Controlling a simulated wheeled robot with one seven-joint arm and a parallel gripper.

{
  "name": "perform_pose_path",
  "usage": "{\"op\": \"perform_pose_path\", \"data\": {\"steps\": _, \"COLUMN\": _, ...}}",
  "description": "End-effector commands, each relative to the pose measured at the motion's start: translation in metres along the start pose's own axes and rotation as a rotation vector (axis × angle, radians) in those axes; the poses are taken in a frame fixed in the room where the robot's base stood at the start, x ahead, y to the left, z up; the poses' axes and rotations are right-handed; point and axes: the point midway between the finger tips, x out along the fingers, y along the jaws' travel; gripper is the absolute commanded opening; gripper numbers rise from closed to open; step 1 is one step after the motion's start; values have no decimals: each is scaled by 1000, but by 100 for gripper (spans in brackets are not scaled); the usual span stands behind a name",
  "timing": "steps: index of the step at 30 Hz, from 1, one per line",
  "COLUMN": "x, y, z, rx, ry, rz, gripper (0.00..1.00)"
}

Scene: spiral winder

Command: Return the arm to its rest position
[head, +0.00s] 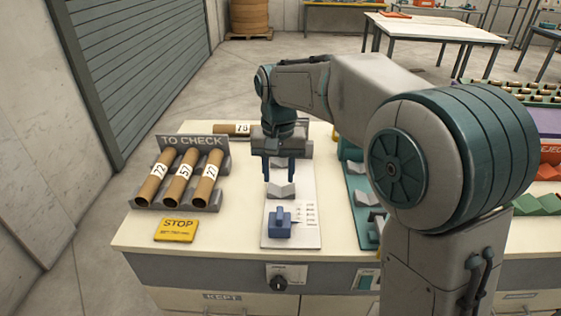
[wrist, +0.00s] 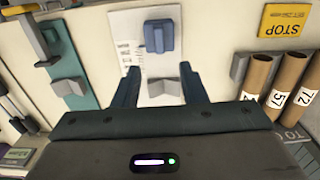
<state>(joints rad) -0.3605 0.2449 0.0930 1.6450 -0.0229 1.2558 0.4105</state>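My gripper (head: 279,178) is at the end of my arm, pointing down over the white plate (head: 305,236) on the bench. Its two blue fingers are apart with nothing between them, as the wrist view (wrist: 160,85) also shows. Below it, on the plate, is a grey V-shaped block (head: 281,191), with a blue block (head: 280,222) nearer the front edge. My arm reaches from the right side of the head view across the bench. The gap between the fingertips and the V-shaped block is hard to judge.
A rack marked TO CHECK (head: 192,141) holds three numbered cardboard tubes (head: 181,177) at left. Another tube (head: 232,129) lies behind. A yellow STOP sign (head: 176,230) lies in front. A teal fixture (head: 363,212) stands right of the plate; red and green blocks (head: 538,204) lie far right.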

Motion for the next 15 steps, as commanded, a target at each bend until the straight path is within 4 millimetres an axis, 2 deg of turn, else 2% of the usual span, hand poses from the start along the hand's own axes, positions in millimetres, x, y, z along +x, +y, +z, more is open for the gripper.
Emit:
{"op": "perform_pose_path", "data": {"steps": 4, "x": 0, "y": 2, "z": 1, "rx": 1, "ry": 2, "rz": 0, "gripper": 38}}
{"op": "perform_pose_path", "data": {"steps": 7, "x": -4, "y": 16, "z": 8, "rx": 6, "ry": 15, "rz": -1, "gripper": 38}}
{"op": "perform_pose_path", "data": {"steps": 11, "x": -10, "y": 52, "z": 31, "rx": 16, "ry": 52, "rz": -5, "gripper": 38}}
{"op": "perform_pose_path", "data": {"steps": 15, "x": -10, "y": 97, "z": 69, "rx": 26, "ry": 103, "rz": -8, "gripper": 38}}
